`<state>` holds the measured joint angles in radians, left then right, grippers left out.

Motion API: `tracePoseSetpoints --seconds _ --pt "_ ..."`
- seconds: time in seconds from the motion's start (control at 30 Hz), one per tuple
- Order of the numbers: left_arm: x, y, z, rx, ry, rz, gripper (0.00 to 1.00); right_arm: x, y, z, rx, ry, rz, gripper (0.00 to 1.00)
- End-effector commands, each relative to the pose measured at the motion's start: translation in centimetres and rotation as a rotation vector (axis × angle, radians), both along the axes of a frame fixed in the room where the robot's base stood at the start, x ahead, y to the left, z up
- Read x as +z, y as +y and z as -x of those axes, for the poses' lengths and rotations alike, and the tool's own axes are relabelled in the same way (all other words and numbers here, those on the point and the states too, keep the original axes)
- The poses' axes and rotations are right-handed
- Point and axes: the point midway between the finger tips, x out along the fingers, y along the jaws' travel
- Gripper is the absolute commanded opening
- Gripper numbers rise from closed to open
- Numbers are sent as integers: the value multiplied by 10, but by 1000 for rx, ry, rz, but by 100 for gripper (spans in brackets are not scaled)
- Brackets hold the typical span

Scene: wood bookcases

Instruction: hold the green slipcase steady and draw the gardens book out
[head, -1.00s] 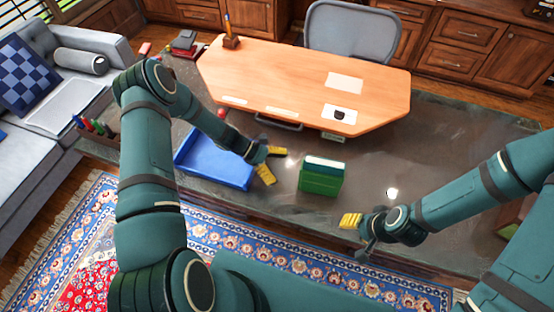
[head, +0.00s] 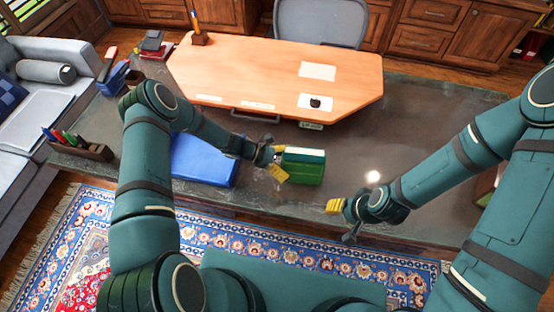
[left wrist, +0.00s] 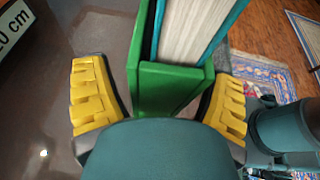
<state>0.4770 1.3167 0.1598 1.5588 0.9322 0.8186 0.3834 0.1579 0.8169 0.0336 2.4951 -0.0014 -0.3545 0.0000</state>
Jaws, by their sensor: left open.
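The green slipcase (head: 306,170) stands on the dark stone top in the head view. It also fills the upper middle of the left wrist view (left wrist: 165,85). The gardens book (left wrist: 195,30), with pale pages between teal covers, sits inside it; its title cannot be read. My left gripper (head: 275,164) is open at the slipcase's left end. In the left wrist view its yellow fingers stand on either side of the slipcase, with a gap showing at the left finger. My right gripper (head: 335,206) is to the front right of the slipcase, apart from it; its opening is unclear.
A blue tray (head: 203,162) lies left of the slipcase, under my left forearm. A wooden desk top (head: 270,75) with papers is behind. A pen holder (head: 80,150) stands at the left. The stone top right of the slipcase is clear.

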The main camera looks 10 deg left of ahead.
Motion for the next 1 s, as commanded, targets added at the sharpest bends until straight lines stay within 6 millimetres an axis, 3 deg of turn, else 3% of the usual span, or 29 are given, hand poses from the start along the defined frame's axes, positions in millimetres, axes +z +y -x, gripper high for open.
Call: tracePoseSetpoints --seconds 0.43,0.47,0.67,1.0 --pt "-4 -10 -1 -1 0 -1 84 0 0 0 0 0 0 46" --pt "-4 -10 -1 -1 0 -1 80 0 0 0 0 0 0 46" --pt "-4 -9 -1 -1 0 -1 10 0 0 0 0 0 0 46" --pt "-4 -10 0 -1 0 -1 6 0 0 0 0 0 0 46"
